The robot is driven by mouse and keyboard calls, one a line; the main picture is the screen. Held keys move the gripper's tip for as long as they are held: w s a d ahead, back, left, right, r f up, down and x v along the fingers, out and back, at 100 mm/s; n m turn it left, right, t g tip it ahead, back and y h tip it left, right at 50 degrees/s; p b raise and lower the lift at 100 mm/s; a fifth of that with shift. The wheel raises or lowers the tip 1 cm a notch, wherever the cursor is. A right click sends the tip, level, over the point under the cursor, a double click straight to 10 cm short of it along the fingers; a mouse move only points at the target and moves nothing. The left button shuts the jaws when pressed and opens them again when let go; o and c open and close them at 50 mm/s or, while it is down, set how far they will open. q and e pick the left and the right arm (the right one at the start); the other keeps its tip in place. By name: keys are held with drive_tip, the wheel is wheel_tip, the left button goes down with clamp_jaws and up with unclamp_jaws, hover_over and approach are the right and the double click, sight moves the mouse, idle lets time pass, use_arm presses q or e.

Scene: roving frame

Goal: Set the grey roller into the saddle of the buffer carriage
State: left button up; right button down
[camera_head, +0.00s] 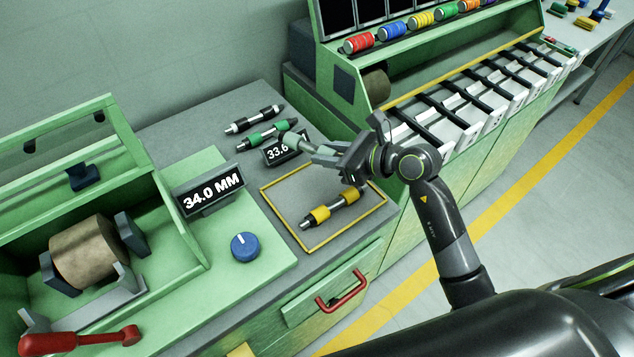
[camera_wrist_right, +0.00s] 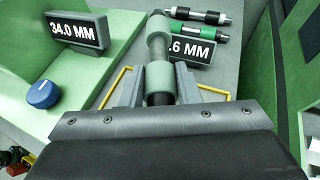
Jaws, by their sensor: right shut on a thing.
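The grey roller (camera_wrist_right: 158,49) is a stepped grey-green bar gripped between the jaws of my right gripper (camera_wrist_right: 158,95), its far end pointing away from the wrist. In the head view the roller (camera_head: 291,139) sticks out left from the right gripper (camera_head: 318,154), held above the bench behind the yellow-edged square. At the left, a grey bracket (camera_head: 122,297) lies in front of a large brown drum in a green housing; it looks like the buffer carriage, but its saddle is not clear. The roller is well apart from it. My left gripper is out of view.
A yellow-banded roller (camera_head: 331,209) lies in the yellow-edged square (camera_head: 272,205). Green (camera_head: 262,136) and dark (camera_head: 254,120) rollers lie at the back. A 34.0 MM display (camera_head: 211,193), a blue knob (camera_head: 244,247) and a red lever (camera_head: 82,341) stand nearer the drum (camera_head: 89,251).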

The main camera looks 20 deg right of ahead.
wheel_tip(320, 180, down, 4)
drive_tip(key=shift+d+f, duration=0.1)
drive_tip(key=shift+d, duration=0.05)
wheel_tip(320, 180, down, 3)
drive_tip(key=shift+f, duration=0.5)
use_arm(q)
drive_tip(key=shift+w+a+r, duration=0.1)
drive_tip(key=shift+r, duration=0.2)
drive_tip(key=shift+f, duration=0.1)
use_arm(e)
drive_tip(key=shift+f, duration=0.1)
drive_tip(key=c, duration=1.1)
unclamp_jaws()
